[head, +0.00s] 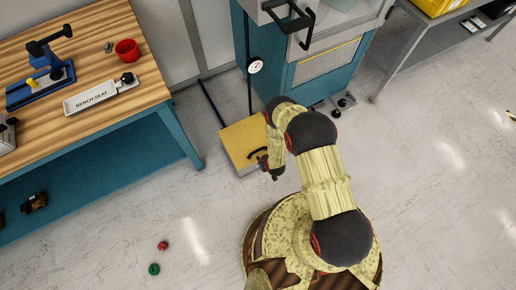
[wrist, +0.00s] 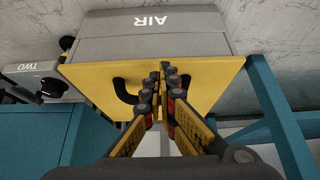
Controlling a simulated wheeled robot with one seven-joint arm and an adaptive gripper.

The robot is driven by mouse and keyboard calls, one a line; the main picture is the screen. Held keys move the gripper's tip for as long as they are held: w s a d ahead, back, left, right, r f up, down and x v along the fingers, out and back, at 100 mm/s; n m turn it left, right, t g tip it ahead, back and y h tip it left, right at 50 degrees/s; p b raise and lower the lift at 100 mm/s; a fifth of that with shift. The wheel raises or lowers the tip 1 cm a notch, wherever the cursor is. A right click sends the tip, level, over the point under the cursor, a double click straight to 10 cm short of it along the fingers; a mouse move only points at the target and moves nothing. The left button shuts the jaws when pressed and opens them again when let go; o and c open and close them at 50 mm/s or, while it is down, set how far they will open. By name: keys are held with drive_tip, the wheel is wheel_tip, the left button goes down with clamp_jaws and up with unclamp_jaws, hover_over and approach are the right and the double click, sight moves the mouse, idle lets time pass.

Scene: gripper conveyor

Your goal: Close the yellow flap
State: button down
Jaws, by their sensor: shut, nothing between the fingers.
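The yellow flap (head: 238,140) is on a low box near the floor in the head view, left of my arm. It carries a dark curved handle (head: 257,153). In the wrist view the yellow flap (wrist: 95,84) spans the middle, below a grey panel (wrist: 150,40) marked AIR, upside down. Its black handle (wrist: 124,92) is just left of my fingers. My gripper (wrist: 166,74) is shut and empty, its fingertips in front of the flap and hiding part of it. I cannot tell whether they touch it. In the head view my gripper (head: 270,170) is beside the handle.
A teal cabinet (head: 320,75) stands behind the box. A wooden-topped bench (head: 80,60) with a red cup (head: 128,51) and tray (head: 100,95) is at left. Small red (head: 163,245) and green (head: 154,269) pieces lie on the floor. The floor at right is mostly clear.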

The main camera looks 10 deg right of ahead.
drive_tip(key=shift+t, duration=0.7)
drive_tip(key=shift+s+d+f+b, duration=0.1)
drive_tip(key=shift+s+f+b, duration=0.05)
drive_tip(key=shift+f+b, duration=0.85)
drive_tip(key=shift+s+f+b, duration=0.15)
drive_tip(key=shift+f+b, duration=0.5)
drive_tip(key=shift+f, duration=0.6)
drive_tip(key=shift+r, duration=0.1)
